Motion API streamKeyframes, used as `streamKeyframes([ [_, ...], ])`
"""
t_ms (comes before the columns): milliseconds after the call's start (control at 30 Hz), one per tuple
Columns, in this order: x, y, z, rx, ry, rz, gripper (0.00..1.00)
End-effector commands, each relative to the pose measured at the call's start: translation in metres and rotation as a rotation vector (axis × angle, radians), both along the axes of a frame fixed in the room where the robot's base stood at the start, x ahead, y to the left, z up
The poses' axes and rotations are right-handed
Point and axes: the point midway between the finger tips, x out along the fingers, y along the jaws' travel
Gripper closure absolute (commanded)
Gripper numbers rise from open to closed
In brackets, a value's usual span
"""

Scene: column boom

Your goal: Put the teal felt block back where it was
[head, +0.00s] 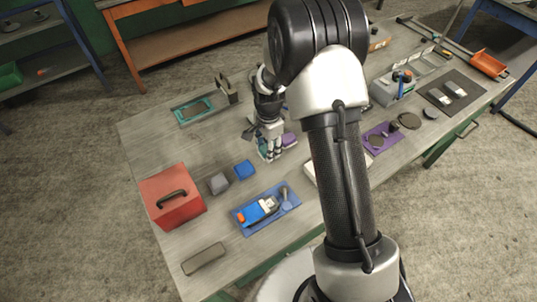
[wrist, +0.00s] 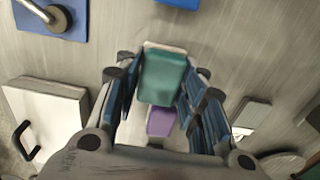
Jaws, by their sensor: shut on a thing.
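The teal felt block (wrist: 163,78) sits between the fingers of my gripper (wrist: 160,98) in the wrist view, with a pale layer along its far edge. My gripper is shut on it. In the head view my gripper (head: 269,147) is over the middle of the table, and a bit of the teal block (head: 262,151) shows at the fingers. A purple block (head: 289,140) is just right of the gripper; purple also shows between the fingers in the wrist view (wrist: 161,122). I cannot tell whether the teal block touches the table.
A teal tray (head: 182,119) lies farther back. A purple tray (head: 368,145) lies right of my arm.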

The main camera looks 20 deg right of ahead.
Motion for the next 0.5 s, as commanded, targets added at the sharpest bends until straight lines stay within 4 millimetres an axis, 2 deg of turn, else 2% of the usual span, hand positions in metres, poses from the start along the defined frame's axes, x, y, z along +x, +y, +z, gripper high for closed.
streamKeyframes([
  [100, -0.001, 0.000, -0.022, 0.000, 0.004, 0.000, 0.85],
  [200, -0.001, 0.000, -0.035, 0.000, 0.003, 0.000, 0.85],
  [500, 0.000, 0.000, -0.036, 0.000, 0.001, 0.000, 0.85],
])
